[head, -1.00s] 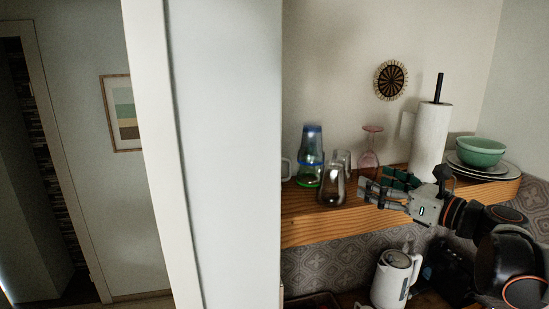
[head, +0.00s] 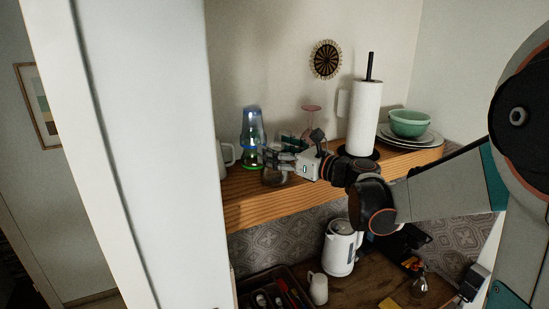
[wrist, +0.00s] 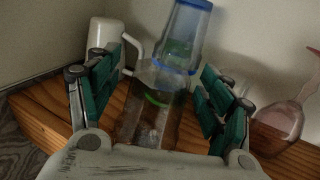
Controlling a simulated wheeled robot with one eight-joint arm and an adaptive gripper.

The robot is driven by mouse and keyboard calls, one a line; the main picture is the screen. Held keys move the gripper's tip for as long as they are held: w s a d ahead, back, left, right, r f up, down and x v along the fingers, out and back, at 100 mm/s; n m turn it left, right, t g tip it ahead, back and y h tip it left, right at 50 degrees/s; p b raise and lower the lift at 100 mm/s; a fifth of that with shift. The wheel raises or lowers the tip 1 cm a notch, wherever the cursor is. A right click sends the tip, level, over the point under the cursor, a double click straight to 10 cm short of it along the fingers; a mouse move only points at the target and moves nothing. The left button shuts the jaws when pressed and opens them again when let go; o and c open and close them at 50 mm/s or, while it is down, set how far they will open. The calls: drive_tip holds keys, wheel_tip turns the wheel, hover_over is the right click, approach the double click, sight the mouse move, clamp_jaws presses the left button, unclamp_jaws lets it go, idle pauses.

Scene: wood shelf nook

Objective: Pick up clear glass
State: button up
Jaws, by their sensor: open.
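The clear glass (wrist: 147,105) stands on the wooden shelf in the wrist view, between my open fingers, with bare gaps on both sides. In the head view its lower part (head: 273,178) shows below my gripper, which hides the rest. My gripper (head: 278,158) is open and reaches in from the right at the glass. In the wrist view the green-padded fingers of my gripper (wrist: 162,80) flank the glass left and right.
Blue and green stacked glasses (head: 252,130) stand close behind the clear glass. A white mug (head: 224,158) is to the left. An upside-down pink stemmed glass (wrist: 278,125) is close to the right fingers. A paper towel roll (head: 365,117) and green bowls (head: 409,123) stand farther right.

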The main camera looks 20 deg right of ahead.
drive_tip(key=shift+w+a, duration=0.2)
drive_tip(key=shift+w, duration=0.2)
drive_tip(key=shift+s, duration=0.15)
drive_tip(key=shift+c, duration=1.4)
drive_tip(key=c, duration=1)
drive_tip(key=shift+c, duration=0.2)
drive_tip(key=shift+r, duration=0.1)
wheel_tip(320, 180, up, 20)
drive_tip(key=b, duration=0.1)
